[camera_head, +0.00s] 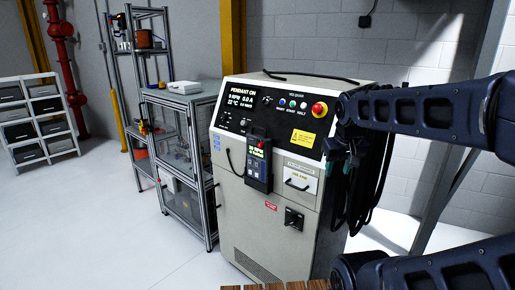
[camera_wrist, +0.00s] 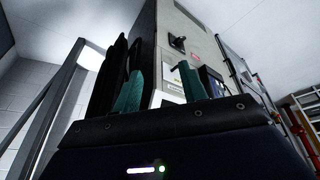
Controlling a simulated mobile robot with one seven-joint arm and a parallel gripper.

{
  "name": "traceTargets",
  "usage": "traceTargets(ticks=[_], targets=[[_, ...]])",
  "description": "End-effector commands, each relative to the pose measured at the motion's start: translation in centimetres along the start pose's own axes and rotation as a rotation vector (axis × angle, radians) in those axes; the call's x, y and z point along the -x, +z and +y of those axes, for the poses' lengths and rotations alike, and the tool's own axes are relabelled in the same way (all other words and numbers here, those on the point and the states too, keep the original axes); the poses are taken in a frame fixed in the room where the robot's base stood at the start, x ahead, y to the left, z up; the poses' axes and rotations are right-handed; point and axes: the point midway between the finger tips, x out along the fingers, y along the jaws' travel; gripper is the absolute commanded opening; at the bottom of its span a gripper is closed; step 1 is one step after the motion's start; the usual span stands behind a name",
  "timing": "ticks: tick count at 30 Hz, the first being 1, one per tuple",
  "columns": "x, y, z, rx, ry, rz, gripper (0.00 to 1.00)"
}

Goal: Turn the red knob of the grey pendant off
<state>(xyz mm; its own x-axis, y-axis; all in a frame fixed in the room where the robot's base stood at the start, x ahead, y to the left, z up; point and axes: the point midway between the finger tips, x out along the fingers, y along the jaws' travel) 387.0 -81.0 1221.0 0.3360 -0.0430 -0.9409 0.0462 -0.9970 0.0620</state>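The grey pendant (camera_head: 258,163) hangs upright on the front of a beige control cabinet, with a small lit yellow-green screen at its top. It also shows in the wrist view (camera_wrist: 211,80), partly behind a finger. The cabinet's display (camera_head: 255,98) reads "PENDANT ON". My gripper (camera_head: 341,155) is to the right of the pendant, by the cabinet's front right edge, apart from the pendant. In the wrist view its two green fingers (camera_wrist: 160,88) are spread, with nothing between them.
A framed glass enclosure (camera_head: 180,150) stands left. White floor (camera_head: 120,235) is open at front left.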

Motion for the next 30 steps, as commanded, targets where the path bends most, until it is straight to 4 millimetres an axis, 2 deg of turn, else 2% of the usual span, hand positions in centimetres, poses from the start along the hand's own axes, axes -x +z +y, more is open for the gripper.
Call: traceTargets(ticks=[8, 17, 23, 30], targets=[[-2.1, -2.9, 0.1, 0.238, 0.155, -0.192, 0.42], [-4.2, -7.3, -0.5, 0.499, 0.362, -0.357, 0.42], [-5.7, -10.9, -2.0, 0.674, 0.516, -0.435, 0.42], [-7.6, -15.5, -5.4, 0.878, 0.717, -0.489, 0.42]])
